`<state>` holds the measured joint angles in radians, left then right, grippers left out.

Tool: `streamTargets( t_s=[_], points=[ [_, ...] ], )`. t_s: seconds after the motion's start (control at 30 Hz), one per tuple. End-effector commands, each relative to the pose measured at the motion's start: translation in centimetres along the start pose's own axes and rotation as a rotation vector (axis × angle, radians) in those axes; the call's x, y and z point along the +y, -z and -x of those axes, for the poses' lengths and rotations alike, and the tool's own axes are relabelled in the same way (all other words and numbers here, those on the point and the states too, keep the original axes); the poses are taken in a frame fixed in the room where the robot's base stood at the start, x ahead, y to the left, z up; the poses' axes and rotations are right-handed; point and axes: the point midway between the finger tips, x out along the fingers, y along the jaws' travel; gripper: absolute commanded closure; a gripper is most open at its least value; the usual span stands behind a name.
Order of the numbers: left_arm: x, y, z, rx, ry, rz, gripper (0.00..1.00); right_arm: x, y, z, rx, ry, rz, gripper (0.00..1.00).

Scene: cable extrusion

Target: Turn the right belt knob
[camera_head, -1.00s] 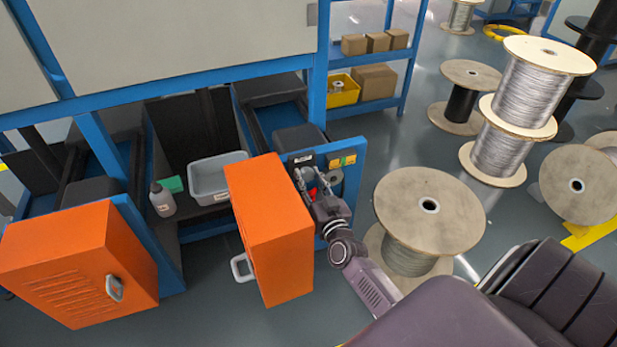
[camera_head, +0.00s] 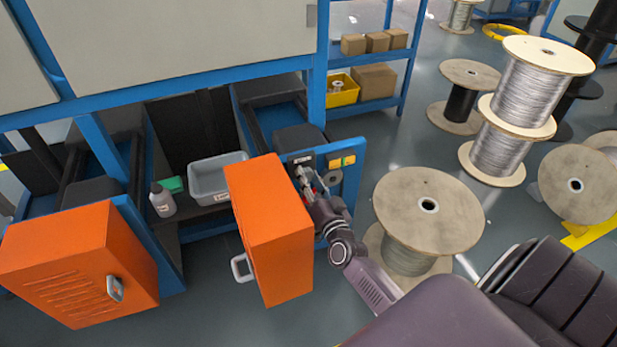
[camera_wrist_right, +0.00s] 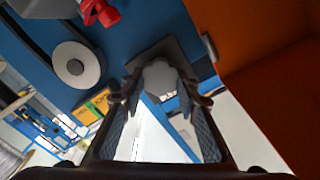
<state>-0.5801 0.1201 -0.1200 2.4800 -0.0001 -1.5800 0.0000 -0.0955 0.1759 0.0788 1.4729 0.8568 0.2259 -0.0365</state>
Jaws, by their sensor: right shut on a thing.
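The right belt knob (camera_wrist_right: 160,78) is a grey round knob on a dark square plate on the blue panel. It sits between the fingertips of my right gripper (camera_wrist_right: 160,98) in the right wrist view, and the gripper is shut on it. In the head view my right gripper (camera_head: 308,182) is at the blue panel (camera_head: 352,172), just right of the orange door. Its fingers largely hide the knob there. My left gripper is not in view.
The open orange door (camera_head: 268,225) stands close left of my right gripper. A red handle (camera_wrist_right: 100,12) and a pale disc (camera_wrist_right: 76,65) are on the panel nearby. A large cable spool (camera_head: 430,205) stands to the right of my arm. A grey bin (camera_head: 210,185) is inside the cabinet.

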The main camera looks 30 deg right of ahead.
Motion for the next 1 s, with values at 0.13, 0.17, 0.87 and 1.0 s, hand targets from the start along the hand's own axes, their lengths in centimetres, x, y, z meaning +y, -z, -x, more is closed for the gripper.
streamTargets(
  t_s=[0.13, 0.17, 0.87, 1.0],
  points=[
    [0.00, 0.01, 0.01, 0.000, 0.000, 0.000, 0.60, 0.06, -0.05, 0.02, -0.001, 0.000, -0.049, 0.95],
    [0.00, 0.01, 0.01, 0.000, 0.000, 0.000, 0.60, 0.06, -0.04, 0.02, -0.001, 0.000, -0.055, 0.95],
    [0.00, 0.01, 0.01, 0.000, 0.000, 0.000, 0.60, 0.07, -0.05, 0.03, -0.001, -0.001, -0.077, 0.52],
    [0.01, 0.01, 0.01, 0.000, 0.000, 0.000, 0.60, 0.06, -0.03, 0.02, -0.001, 0.000, -0.077, 0.52]
  ],
)
